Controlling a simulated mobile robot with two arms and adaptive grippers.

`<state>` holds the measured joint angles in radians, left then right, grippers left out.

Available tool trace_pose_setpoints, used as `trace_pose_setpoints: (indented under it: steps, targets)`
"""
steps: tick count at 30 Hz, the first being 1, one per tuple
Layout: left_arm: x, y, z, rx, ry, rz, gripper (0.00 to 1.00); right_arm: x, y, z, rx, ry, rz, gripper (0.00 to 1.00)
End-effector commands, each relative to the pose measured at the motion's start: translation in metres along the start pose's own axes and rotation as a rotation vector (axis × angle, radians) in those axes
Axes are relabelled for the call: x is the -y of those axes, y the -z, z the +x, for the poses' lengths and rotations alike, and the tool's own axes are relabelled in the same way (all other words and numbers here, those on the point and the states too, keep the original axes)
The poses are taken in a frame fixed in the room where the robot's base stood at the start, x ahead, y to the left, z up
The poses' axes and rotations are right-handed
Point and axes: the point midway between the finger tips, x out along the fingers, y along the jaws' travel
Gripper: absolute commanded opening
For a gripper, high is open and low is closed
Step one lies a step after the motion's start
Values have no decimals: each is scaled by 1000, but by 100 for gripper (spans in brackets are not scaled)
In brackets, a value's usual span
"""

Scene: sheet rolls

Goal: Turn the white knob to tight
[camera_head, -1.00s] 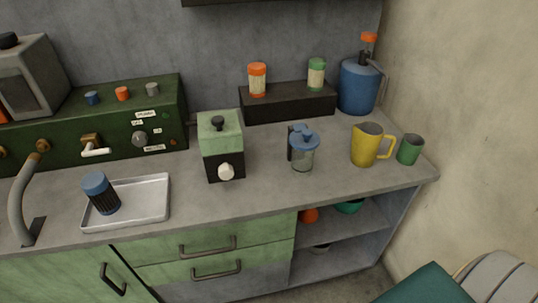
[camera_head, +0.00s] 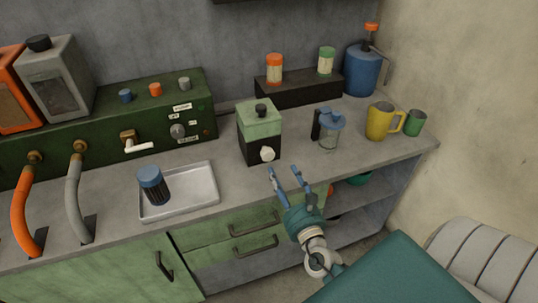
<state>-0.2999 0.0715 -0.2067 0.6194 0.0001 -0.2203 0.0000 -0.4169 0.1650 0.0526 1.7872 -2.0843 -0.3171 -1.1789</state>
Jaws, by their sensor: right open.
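The white knob (camera_head: 267,154) sits low on the front of a small green-and-black box (camera_head: 259,132) on the counter. Its tight mark is too small to make out. My right gripper (camera_head: 284,171) is open and empty. Its fingers point up toward the box, just below and to the right of the knob in the picture, near the counter's front edge. It looks apart from the knob. My left gripper is not in view.
A metal tray (camera_head: 208,190) holding a blue-lidded jar (camera_head: 153,184) lies to the left. A clear blue-lidded jug (camera_head: 329,132), yellow mug (camera_head: 381,121) and green cup (camera_head: 414,123) stand to the right. A dark green panel (camera_head: 197,97) with knobs stands behind.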

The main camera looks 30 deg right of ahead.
Motion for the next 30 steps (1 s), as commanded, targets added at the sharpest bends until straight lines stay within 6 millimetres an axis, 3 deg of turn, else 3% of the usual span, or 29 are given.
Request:
trace_pose_setpoints:
  steps: [5,15,21,30]
  targets:
    - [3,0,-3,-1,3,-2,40,-6,2,12,0,-26,-81,53]
    - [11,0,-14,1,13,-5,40,-7,1,74,0,-25,-76,53]
    - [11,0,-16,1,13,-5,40,-8,2,100,-1,-26,-75,53]
    - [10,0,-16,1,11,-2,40,-9,3,109,-2,-26,-73,53]
